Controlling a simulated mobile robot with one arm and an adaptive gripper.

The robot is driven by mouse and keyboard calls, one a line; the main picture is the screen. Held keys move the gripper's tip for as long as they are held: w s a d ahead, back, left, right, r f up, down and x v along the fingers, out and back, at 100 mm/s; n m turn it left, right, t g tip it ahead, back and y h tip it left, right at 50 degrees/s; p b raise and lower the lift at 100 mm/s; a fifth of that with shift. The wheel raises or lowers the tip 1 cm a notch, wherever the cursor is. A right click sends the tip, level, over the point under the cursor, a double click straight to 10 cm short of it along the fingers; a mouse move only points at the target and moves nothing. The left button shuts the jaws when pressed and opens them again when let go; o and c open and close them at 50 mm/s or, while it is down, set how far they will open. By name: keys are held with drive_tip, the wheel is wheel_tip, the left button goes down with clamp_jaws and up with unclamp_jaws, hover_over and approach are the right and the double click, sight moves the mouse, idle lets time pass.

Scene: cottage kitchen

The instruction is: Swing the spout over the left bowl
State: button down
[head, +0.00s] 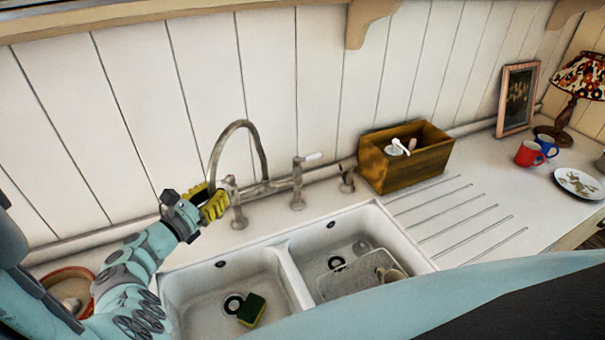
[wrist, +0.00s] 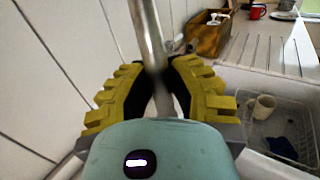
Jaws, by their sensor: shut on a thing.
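The metal spout (head: 238,126) arches up from the tap behind the double sink, and its left leg comes down to my gripper (head: 214,205). In the wrist view, the spout tube (wrist: 150,42) runs between the yellow-padded fingers of my gripper (wrist: 161,90), which are shut on it. The spout's lower end is hidden by the fingers. The left bowl (head: 188,285) lies below and in front of my gripper. It holds a dark drain and a green-and-yellow sponge (head: 251,310). How far the spout end is over this bowl I cannot tell.
The right bowl (head: 325,245) holds a wire basket (wrist: 235,84) with a cup (wrist: 263,107). Tap handles (head: 298,182) stand right of the spout. A wooden box (head: 410,173) stands behind the ribbed drainer. The panelled wall is close behind. A round dish (head: 70,275) is at left.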

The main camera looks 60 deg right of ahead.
drive_tip(key=shift+s+d+n+t+p, duration=0.2)
drive_tip(key=shift+s+n+t+p, duration=0.3)
drive_tip(key=shift+s+t, duration=0.35)
drive_tip(key=c, duration=0.9)
unclamp_jaws()
drive_tip(key=shift+s, duration=0.1)
drive_tip(key=a, duration=0.4)
drive_tip(key=s+a, duration=0.1)
drive_tip(key=a, duration=0.7)
drive_tip(key=shift+s, duration=0.25)
